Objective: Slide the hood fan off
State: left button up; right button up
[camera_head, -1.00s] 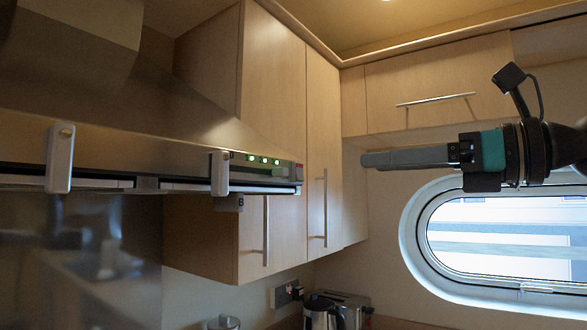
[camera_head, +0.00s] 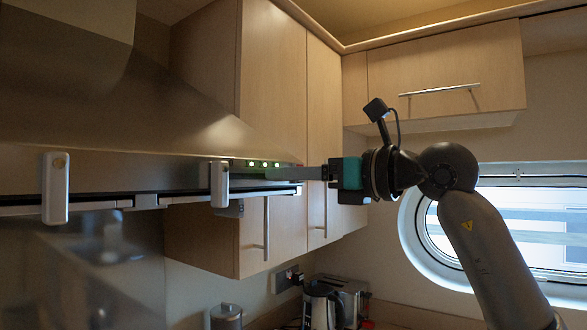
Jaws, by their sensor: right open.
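The steel hood (camera_head: 130,150) fills the left side of the view, with a lit control strip of green lights (camera_head: 264,164) at the right end of its front edge. Two white upright pieces (camera_head: 55,188) and (camera_head: 220,184) sit on that front edge. My right gripper (camera_head: 310,172) comes in from the right at the hood's right end, level with the lights. Its fingers overlap the hood's end in the picture, and I cannot tell whether they touch it. It is open and holds nothing that I can see. My left gripper is not in view.
Wooden wall cabinets (camera_head: 285,90) with bar handles stand behind the hood, and another cabinet (camera_head: 450,80) hangs at the upper right. An oval porthole (camera_head: 412,245) is at the right. A kettle (camera_head: 322,305) and a toaster (camera_head: 350,295) stand below.

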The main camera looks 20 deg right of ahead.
jog(key=shift+c, duration=0.4)
grip_shut()
dwell(1.0)
